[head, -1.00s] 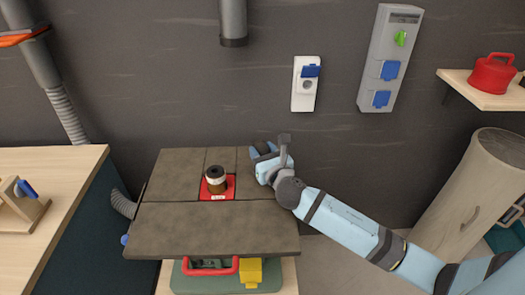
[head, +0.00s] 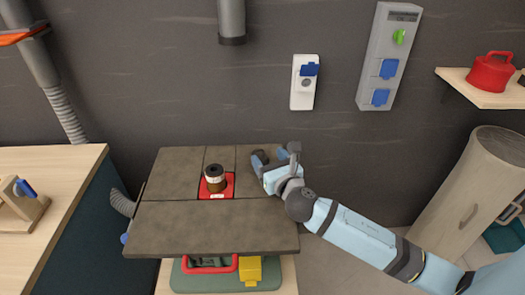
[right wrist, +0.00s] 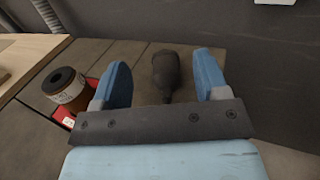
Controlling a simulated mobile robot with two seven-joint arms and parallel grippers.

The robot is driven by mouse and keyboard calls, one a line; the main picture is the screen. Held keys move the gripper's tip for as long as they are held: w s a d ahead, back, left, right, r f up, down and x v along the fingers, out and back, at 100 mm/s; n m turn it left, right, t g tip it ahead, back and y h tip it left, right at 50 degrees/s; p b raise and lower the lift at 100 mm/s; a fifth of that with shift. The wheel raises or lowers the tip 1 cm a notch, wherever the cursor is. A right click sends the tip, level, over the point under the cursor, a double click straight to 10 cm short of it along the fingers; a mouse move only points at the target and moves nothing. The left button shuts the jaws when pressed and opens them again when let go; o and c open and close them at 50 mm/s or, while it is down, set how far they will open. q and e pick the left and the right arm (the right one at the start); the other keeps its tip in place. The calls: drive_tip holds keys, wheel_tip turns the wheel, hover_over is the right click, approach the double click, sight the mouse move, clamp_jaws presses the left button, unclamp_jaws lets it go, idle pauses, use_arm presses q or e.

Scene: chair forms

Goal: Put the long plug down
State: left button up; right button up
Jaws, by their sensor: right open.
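The long plug is a dark grey, bottle-shaped piece (right wrist: 167,72) in the right wrist view. It lies on the brown worktop (head: 210,230), between the spread fingers and apart from both. My right gripper (right wrist: 158,80) is open, with its two blue fingers on either side of the plug. In the head view my right gripper (head: 271,157) is over the worktop's back right corner, where I cannot clearly tell the plug from the fingers. My left gripper is not in view.
A brown cylinder with a white band (head: 215,177) stands on a red plate (head: 229,187) in the worktop, left of my right gripper. The wall with a socket (head: 304,84) is close behind. The front of the worktop is clear.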

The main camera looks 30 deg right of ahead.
drive_tip(key=s, duration=0.7)
drive_tip(key=shift+a, duration=0.25)
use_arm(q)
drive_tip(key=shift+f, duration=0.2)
